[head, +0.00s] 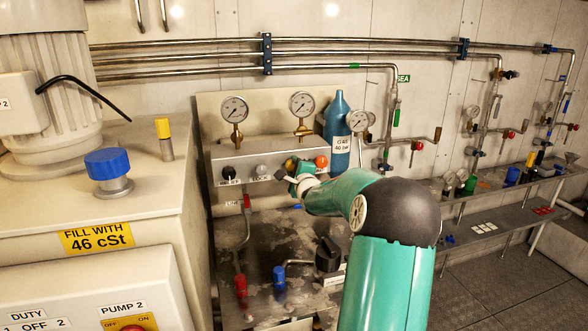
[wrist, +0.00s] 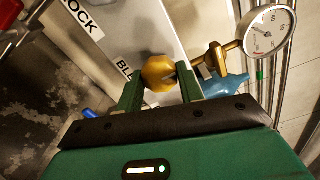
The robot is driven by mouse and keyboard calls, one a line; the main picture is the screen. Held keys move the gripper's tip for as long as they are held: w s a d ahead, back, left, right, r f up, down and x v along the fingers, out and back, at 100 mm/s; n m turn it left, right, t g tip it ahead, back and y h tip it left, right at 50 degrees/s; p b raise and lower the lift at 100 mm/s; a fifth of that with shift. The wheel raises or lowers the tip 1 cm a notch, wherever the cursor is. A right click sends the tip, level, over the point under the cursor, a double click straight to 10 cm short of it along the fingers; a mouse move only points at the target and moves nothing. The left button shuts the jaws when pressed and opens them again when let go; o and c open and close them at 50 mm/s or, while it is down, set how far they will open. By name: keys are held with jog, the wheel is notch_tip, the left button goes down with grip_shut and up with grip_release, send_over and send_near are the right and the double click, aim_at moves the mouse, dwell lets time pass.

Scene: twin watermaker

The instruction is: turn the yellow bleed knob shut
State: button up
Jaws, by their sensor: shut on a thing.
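The yellow bleed knob (wrist: 158,73) shows in the wrist view, rounded and sticking out from the pale panel, next to a label that begins "BL". My gripper (wrist: 161,78) has one green finger on each side of the knob and is shut on it. In the head view my gripper (head: 287,172) is at the panel front, between a grey knob (head: 262,169) and an orange-red knob (head: 321,161). It mostly hides the yellow knob there.
A black knob (head: 229,173) sits at the panel's left. Two gauges (head: 235,109) stand on brass stems above the panel. A blue bottle (head: 339,135) stands close on the right. Red (head: 241,290) and blue (head: 279,283) handles stand below. A grey tank (head: 95,190) fills the left.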

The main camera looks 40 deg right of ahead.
jog(key=o, duration=1)
jog(key=shift+s, duration=0.1)
jog(key=v, duration=1.3)
jog(key=shift+s, duration=0.3)
jog(key=shift+a, duration=0.2)
